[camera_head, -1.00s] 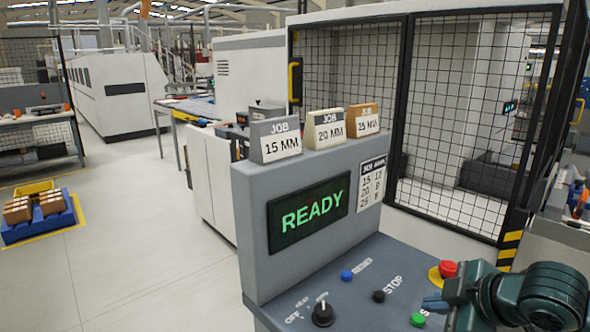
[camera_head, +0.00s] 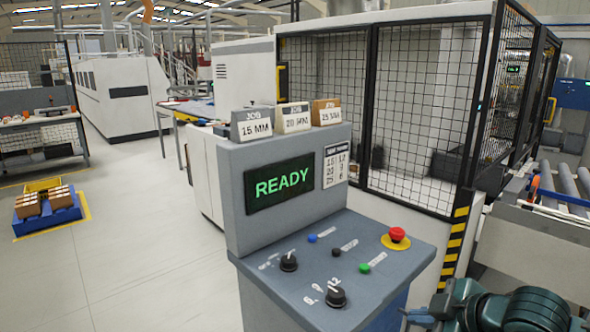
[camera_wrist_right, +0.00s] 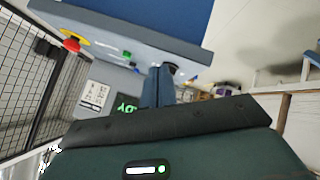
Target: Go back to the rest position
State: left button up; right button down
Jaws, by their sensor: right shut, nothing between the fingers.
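My right gripper (camera_head: 410,314) is at the bottom right of the head view, in front of the control console (camera_head: 400,243) and near its lower right corner. Its fingers are together with nothing between them. In the right wrist view the closed fingers (camera_wrist_right: 158,86) point towards the console, which appears tilted. The fingers look apart from the console's buttons and knobs. My left gripper is in neither view.
The console bears a red emergency stop (camera_head: 397,234), a green button (camera_head: 364,268), two black knobs (camera_head: 336,297) and a READY screen (camera_head: 280,183). Job blocks (camera_head: 293,117) stand on top. A mesh cage (camera_head: 415,110) is behind; a roller conveyor (camera_head: 568,185) is at right.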

jog(key=s+a+f+m+t+y, duration=0.1)
jog(key=a+f+m, duration=0.15)
jog(key=f, duration=0.45)
jog(key=s+a+f+m, duration=0.2)
jog(key=a+f, duration=0.2)
jog(key=f, duration=0.3)
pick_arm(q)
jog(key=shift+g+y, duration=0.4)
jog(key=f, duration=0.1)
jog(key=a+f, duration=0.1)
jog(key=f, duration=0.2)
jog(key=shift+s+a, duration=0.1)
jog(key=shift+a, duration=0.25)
pick_arm(e)
jog(key=s+f+m+h, duration=0.2)
jog(key=s+f+m, duration=0.4)
jog(key=s+f, duration=0.7)
jog(key=shift+s+d+f+h, duration=0.2)
jog(key=shift+s+f+h, duration=0.2)
